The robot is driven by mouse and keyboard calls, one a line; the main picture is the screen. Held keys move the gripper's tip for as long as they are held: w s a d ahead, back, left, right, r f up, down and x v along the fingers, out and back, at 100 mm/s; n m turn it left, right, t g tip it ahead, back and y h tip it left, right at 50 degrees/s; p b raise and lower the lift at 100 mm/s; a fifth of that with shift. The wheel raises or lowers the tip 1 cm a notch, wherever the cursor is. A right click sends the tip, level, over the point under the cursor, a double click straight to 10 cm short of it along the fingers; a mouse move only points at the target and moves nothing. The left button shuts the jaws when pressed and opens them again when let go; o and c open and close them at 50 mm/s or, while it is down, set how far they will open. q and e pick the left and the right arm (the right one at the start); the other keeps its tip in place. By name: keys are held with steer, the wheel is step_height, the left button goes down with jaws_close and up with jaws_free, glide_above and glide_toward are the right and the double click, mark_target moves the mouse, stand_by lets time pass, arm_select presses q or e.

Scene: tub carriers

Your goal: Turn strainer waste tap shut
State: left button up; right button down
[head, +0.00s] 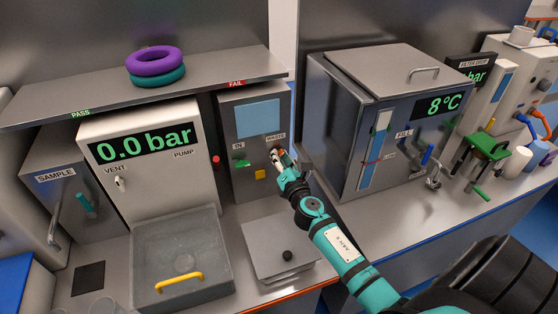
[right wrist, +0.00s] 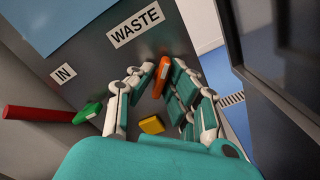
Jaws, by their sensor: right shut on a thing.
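The waste tap (right wrist: 160,78) is an orange lever on the front of the grey strainer unit (head: 242,150), below the WASTE label (head: 275,136). My right gripper (head: 280,158) is at this tap. In the right wrist view its fingers stand on both sides of the orange lever, shut on it. The lever is tilted, with its upper end to the right in that view. The fingers hide most of the tap in the head view. My left gripper is not in view.
Left of the tap are a green IN tap (right wrist: 87,113) and a yellow block (right wrist: 152,125). A steel tank (head: 340,130) stands close on the right, across a narrow gap.

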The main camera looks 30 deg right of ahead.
steer(key=m+b, duration=0.1)
steer(key=m, duration=0.7)
steer(key=shift+f+m, duration=0.15)
steer(key=shift+m, duration=0.55)
steer(key=c, duration=1.3)
jaws_free()
steer(key=v, duration=1.2)
